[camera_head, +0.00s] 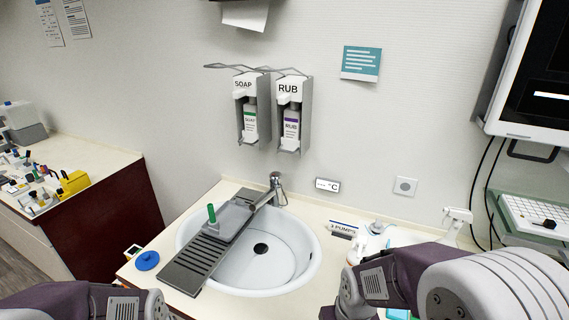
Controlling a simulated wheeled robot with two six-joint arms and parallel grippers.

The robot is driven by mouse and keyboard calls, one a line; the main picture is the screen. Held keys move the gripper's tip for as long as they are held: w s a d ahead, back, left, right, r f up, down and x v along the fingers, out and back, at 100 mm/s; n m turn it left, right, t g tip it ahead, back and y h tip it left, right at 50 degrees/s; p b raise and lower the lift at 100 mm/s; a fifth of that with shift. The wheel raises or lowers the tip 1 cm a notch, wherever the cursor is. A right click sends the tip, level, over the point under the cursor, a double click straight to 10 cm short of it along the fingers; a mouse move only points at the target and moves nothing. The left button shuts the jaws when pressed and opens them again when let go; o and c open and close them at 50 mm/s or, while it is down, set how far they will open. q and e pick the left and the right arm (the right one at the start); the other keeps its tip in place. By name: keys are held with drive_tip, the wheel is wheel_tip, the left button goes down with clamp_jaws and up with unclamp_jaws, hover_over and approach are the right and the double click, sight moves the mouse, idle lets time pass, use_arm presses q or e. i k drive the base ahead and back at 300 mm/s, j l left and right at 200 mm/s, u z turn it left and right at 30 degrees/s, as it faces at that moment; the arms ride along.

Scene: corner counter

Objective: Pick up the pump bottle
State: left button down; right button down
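A white pump head with a spout (458,215) stands up at the right end of the counter, behind my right arm. The body below it is mostly hidden by that arm, so I cannot tell its full shape. A white object (374,240) sits to its left, partly covered by my arm. Two wall dispensers hold bottles, one marked SOAP (249,118) and one marked RUB (291,126). My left arm comes in at the bottom left and my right arm at the bottom right. The fingers of both grippers are out of sight.
A round white sink (290,268) is set in the counter, with a tap (276,188) and a grey slatted drainer (192,265) across its left side. A blue ring (147,261) lies left of it. A monitor (535,75) hangs at right, with cables below.

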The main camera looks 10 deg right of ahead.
sight(351, 261)
drive_tip(key=z, duration=1.05)
